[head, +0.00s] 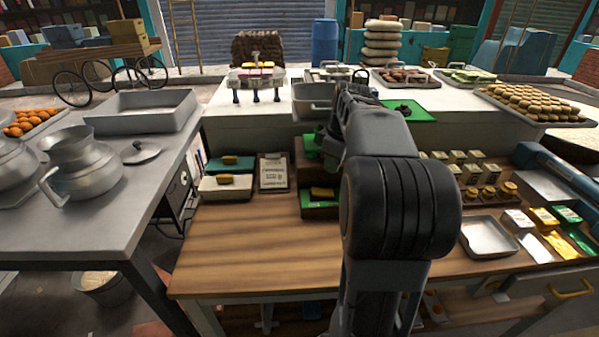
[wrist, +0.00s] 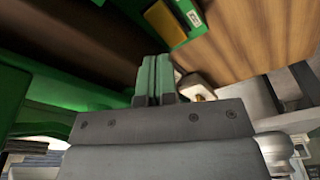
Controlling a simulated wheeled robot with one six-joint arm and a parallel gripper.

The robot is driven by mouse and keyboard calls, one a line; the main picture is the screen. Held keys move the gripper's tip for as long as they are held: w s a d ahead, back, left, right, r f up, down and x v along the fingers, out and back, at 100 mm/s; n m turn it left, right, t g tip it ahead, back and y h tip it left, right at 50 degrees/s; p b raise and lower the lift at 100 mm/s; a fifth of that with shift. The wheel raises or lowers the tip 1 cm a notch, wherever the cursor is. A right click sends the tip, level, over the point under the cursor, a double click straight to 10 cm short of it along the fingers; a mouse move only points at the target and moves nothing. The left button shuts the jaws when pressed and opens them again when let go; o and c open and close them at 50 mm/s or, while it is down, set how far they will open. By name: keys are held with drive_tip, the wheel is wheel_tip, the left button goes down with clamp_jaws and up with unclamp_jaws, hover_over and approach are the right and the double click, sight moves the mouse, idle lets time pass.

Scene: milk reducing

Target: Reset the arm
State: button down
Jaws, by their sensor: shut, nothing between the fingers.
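My gripper shows in the wrist view (wrist: 155,78). Its two green-grey fingers are pressed together with nothing between them. In the head view my dark arm rises in the middle over the wooden table (head: 260,245) and reaches away from me. The arm's end is near a metal pan (head: 312,98) and a green board (head: 415,110), and the fingers are hard to make out there. The wrist view shows a green surface on the left and wood at the upper right, close around the fingers.
A clipboard (head: 272,173) and trays with yellow blocks (head: 227,184) lie left of my arm. A white tray (head: 488,238) and several small packets lie to the right. Metal jugs (head: 80,165) stand on the left table. The wooden table's front left is clear.

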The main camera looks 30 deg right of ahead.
sight(331, 194)
drive_tip(key=shift+w+m, duration=0.1)
drive_tip(key=shift+m, duration=0.3)
drive_tip(key=shift+d+f+m, duration=0.15)
drive_tip(key=shift+f+m, duration=0.2)
drive_tip(key=shift+m, duration=0.45)
drive_tip(key=shift+s+f+m, duration=0.2)
drive_tip(key=shift+f+m, duration=0.35)
drive_tip(key=shift+f, duration=0.05)
drive_tip(key=shift+s+f+m, duration=0.2)
drive_tip(key=shift+f+m, duration=0.35)
drive_tip(key=s+a+f+m, duration=0.1)
drive_tip(key=s+a, duration=0.2)
drive_tip(key=a, duration=0.2)
drive_tip(key=s+a+f+m+t+h+p, duration=0.1)
drive_tip(key=s+a, duration=0.2)
drive_tip(key=a, duration=0.3)
drive_tip(key=s+a+f+m+p, duration=0.1)
drive_tip(key=s+a+f+m, duration=0.1)
drive_tip(key=a, duration=0.3)
drive_tip(key=shift+s+a, duration=0.35)
drive_tip(key=shift+s, duration=0.3)
drive_tip(key=shift+n+t, duration=0.6)
drive_tip(key=shift+n, duration=0.3)
drive_tip(key=a, duration=0.1)
drive_tip(key=s+a+r, duration=0.1)
drive_tip(key=s+a, duration=0.1)
drive_tip(key=a, duration=0.1)
drive_tip(key=shift+s+a+r, duration=0.1)
drive_tip(key=shift+s+r, duration=0.05)
